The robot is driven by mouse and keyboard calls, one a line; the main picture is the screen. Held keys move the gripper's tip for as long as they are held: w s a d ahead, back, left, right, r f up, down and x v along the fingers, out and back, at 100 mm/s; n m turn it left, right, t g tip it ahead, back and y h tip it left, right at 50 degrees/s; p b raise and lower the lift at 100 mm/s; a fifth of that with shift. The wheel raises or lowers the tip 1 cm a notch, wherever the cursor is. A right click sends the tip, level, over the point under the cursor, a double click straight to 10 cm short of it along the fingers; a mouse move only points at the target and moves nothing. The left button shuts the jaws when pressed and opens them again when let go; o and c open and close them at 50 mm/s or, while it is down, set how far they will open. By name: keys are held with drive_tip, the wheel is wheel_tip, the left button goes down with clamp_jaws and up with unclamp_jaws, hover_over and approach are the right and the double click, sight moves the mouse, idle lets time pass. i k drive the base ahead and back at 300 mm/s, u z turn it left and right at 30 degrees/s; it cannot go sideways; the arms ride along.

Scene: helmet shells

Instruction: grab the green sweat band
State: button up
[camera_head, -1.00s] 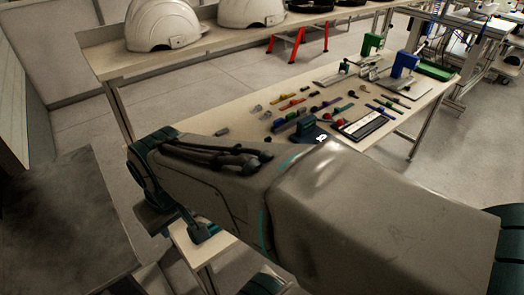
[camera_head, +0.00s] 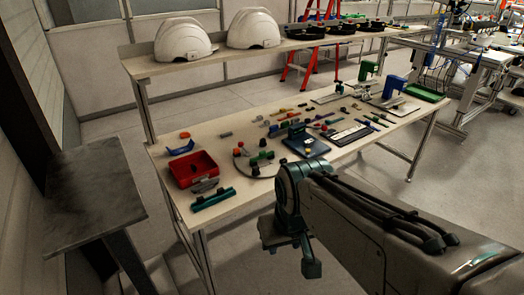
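A dark green, strip-like piece (camera_head: 213,199) lies at the near left corner of the workbench (camera_head: 240,205). It may be the green sweat band, but it is too small to be sure. My arm reaches in from the lower right, and its end, with my gripper (camera_head: 291,250), hangs in front of the bench's near edge. It is to the right of the green piece and apart from it. The fingers cannot be made out clearly.
A red bin (camera_head: 194,169), a blue curved piece (camera_head: 180,148) and a round plate (camera_head: 254,164) stand near the green piece. White helmet shells (camera_head: 184,39) sit on the shelf behind. A grey table (camera_head: 92,197) stands at left.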

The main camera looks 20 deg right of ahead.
sight(263, 155)
drive_tip(key=u, duration=0.05)
drive_tip(key=i, duration=0.85)
drive_tip(key=z, duration=0.4)
drive_tip(key=k, duration=0.45)
drive_tip(key=z, duration=0.7)
drive_tip(key=i, duration=0.95)
drive_tip(key=u, duration=0.55)
